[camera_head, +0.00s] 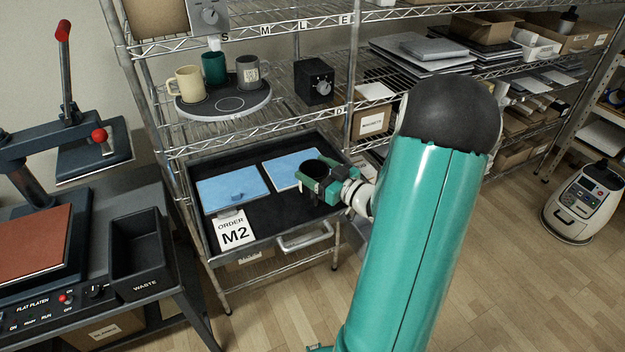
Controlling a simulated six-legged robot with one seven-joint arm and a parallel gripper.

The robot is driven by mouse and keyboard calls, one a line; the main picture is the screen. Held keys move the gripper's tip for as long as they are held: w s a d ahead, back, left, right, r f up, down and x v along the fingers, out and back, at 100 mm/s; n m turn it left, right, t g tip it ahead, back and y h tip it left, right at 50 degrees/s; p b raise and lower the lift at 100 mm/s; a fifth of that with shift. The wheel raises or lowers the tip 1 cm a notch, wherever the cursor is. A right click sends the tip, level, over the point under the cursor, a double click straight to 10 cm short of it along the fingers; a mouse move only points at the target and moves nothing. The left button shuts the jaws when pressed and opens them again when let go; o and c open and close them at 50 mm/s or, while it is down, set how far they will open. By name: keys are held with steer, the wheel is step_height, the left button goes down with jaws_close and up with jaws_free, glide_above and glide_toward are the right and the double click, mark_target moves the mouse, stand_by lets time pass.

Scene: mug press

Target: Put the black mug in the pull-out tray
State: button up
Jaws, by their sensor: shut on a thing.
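The black mug (313,168) is at my gripper (318,183), over the right part of the pull-out tray. My gripper is shut on the mug, and its green jaws hide part of it. The mug's open top faces up. I cannot tell whether its base touches the tray. The black pull-out tray (268,222) is out at the front of the wire rack, with a handle on its front edge. It holds two blue flat pieces, one at left (232,188) and one beside the mug (292,172), and a white card reading "ORDER M2" (234,231).
A round stand (222,108) with cream, green and grey mugs is on the shelf above the tray. A black box (314,82) stands beside it. A heat press (35,240) and a waste bin (150,250) are at left. A wheeled robot (580,205) is on the floor at right.

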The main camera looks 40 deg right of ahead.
steer(key=shift+w+f, duration=0.45)
steer(key=shift+f, duration=1.6)
steer(key=shift+f, duration=0.1)
steer(key=o, duration=1.6)
steer(key=shift+f, duration=0.1)
steer(key=shift+c, duration=0.2)
steer(key=shift+s+r, duration=0.15)
steer(key=shift+r, duration=0.05)
steer(key=s+d, duration=0.1)
steer(key=s, duration=1)
steer(key=shift+s, duration=0.3)
steer(key=shift+d, duration=0.1)
